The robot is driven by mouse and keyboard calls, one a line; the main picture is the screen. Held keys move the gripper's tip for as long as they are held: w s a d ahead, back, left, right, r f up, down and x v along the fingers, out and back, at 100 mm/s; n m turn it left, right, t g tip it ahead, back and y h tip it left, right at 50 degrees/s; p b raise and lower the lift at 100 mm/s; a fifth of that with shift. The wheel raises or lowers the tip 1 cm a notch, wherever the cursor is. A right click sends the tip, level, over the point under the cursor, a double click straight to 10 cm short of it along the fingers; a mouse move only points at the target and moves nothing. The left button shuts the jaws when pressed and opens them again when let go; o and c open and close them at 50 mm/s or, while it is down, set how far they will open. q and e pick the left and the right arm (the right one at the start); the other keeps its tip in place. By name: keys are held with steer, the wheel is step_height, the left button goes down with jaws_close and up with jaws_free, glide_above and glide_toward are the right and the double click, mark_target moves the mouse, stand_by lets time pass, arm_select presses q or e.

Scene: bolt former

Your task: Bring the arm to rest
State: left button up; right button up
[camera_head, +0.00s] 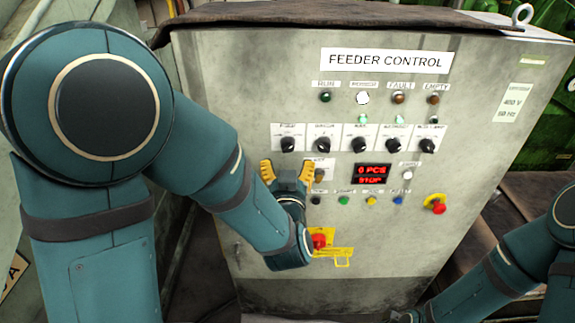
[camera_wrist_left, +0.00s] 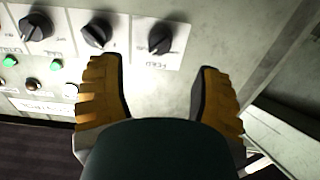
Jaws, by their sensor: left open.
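My left gripper (camera_head: 287,171) is in front of the grey feeder control cabinet (camera_head: 480,90), its yellow fingers spread and pointing up at the panel, just below the leftmost black knob (camera_head: 288,144). Nothing is between the fingers. The left wrist view also shows the open left gripper (camera_wrist_left: 158,65), with a black knob (camera_wrist_left: 160,38) beyond the gap. I cannot tell whether the fingers touch the panel. My right arm shows at the lower right of the head view, but its gripper cannot be seen.
A red rotary switch (camera_head: 319,241) on a yellow plate is right beside my left wrist. The digital display (camera_head: 372,174) reads "0 PCS" and "STOP". A red emergency button (camera_head: 437,206) sits on the right. Green machinery (camera_head: 556,120) stands behind the cabinet.

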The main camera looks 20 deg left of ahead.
arm_select(q)
step_height(320, 180, down, 19)
steer(key=s+d+m+g+h, duration=0.2)
steer(key=g+h, duration=0.3)
steer(key=g, duration=0.1)
steer(key=s+d+f+g+h, duration=0.3)
steer(key=s+f+g, duration=0.6)
steer(key=s+f, duration=0.6)
steer(key=shift+f+n+g+h, duration=0.3)
steer(key=shift+g+h, duration=0.1)
steer(key=shift+h, duration=0.1)
